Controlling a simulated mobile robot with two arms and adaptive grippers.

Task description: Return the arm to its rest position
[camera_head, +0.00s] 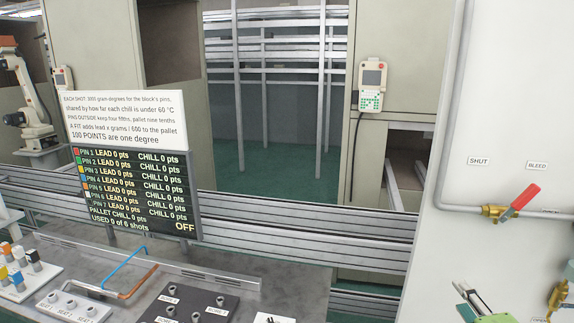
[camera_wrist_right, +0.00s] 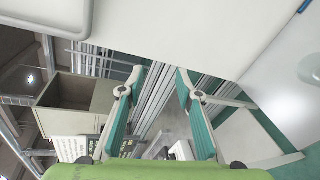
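My right gripper (camera_head: 470,292) shows only in part at the bottom right of the head view, in front of the white panel. In the right wrist view its two teal fingers (camera_wrist_right: 158,90) stand apart with nothing held between them. The rest of my right arm is mostly outside the head view. My left gripper is not in view.
A white panel (camera_head: 500,110) with a pipe and a red-handled valve (camera_head: 522,199) fills the right side. A score board (camera_head: 130,180) stands behind the grey bench (camera_head: 235,262), which carries a bent blue-and-copper tube (camera_head: 125,280), seat blocks and coloured pins (camera_head: 18,255). Metal rails run behind.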

